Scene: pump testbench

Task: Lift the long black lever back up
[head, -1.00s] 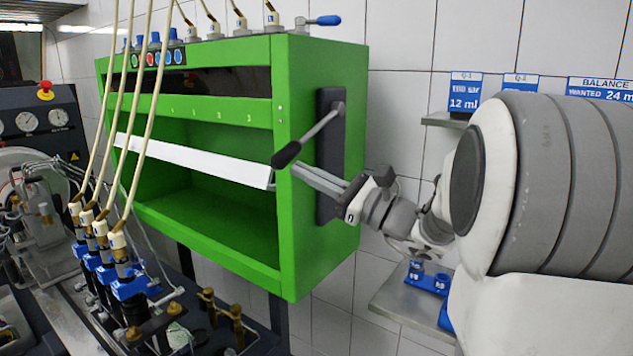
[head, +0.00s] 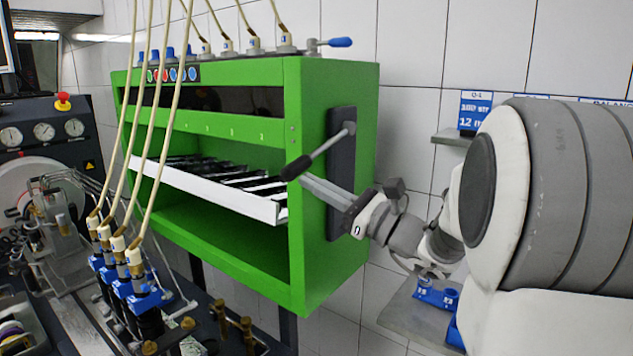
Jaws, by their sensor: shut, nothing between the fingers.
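The long black lever (head: 318,151) is on the right side of the green cabinet (head: 340,245). Its grey rod slants down to the left from a pivot on a dark plate (head: 342,195), ending in a black grip by the cabinet's front edge. My gripper (head: 303,180) is shut and empty, its fingers just below the black grip in the picture. I cannot tell whether they touch the lever. Inside the cabinet, a white-fronted tray (head: 215,192) shows dark slots or parts behind its front.
Several pale hoses (head: 165,130) hang in front of the cabinet's left part. A small blue-handled lever (head: 338,42) is on top. A metal shelf (head: 405,322) with blue parts is below my arm. Gauges (head: 43,133) stand at the far left.

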